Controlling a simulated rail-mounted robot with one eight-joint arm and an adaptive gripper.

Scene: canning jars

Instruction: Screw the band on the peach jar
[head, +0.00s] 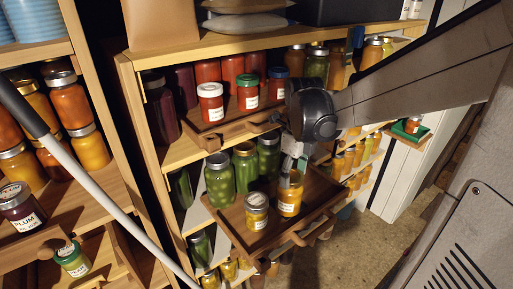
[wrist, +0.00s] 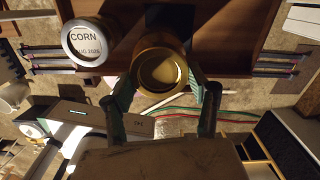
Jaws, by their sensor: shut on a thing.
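An orange-yellow jar (head: 290,195), which I take for the peach jar, stands upright on the pulled-out wooden tray (head: 262,241); its label is too small to read. My gripper (head: 292,170) comes down over its top. In the wrist view my gripper's two fingers (wrist: 164,82) are closed on opposite sides of a gold-coloured band (wrist: 148,88) at the jar's mouth. A pale round lid (wrist: 160,71) shows inside the band. I cannot tell how far the band is seated on the threads.
A corn jar (head: 257,221) stands close to the left on the same tray; its lid (wrist: 87,43) reads CORN. Green jars (head: 219,181) stand behind. The tray's front right is bare.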

